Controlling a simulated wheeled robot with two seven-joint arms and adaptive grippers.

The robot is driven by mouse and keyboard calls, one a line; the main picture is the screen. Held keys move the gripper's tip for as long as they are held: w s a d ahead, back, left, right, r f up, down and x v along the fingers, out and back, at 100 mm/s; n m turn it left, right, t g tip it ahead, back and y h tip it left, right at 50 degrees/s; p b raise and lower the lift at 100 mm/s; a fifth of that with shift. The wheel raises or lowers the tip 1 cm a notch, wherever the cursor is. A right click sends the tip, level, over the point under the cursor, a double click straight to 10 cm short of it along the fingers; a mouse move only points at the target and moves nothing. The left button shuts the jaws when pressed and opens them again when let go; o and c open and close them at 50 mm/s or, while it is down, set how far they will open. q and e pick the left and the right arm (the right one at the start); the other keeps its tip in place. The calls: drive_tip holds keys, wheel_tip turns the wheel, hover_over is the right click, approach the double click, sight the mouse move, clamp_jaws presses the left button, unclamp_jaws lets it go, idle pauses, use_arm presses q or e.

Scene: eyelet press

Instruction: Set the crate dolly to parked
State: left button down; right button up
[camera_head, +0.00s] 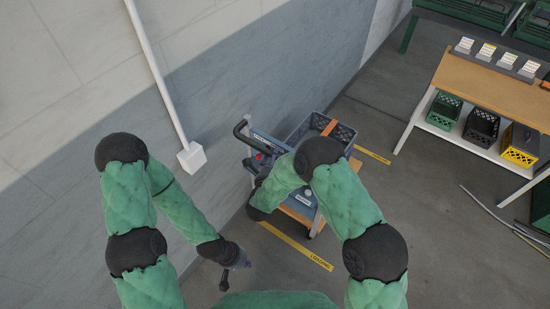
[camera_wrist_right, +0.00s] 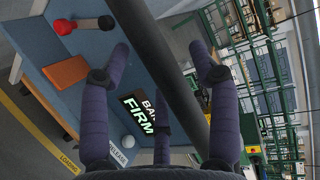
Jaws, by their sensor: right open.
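The crate dolly (camera_head: 300,205) stands beside the wall in the head view, with a dark push handle (camera_head: 240,130) at its left and a grey crate on it. My right gripper (camera_head: 263,172) is at the handle end, partly hidden by my arm. In the right wrist view my right gripper (camera_wrist_right: 165,65) is open, with the dark bar (camera_wrist_right: 160,60) running between its fingers; contact is unclear.
Yellow floor lines, one marked LOADING (camera_head: 297,247), lie beside the dolly. A wooden-topped bench (camera_head: 490,85) with crates below stands at the right. A white conduit ends in a box (camera_head: 191,157) on the wall. The floor between dolly and bench is clear.

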drive_tip(key=shift+w+d+f, duration=0.1)
drive_tip(key=shift+w, duration=0.3)
clamp_jaws()
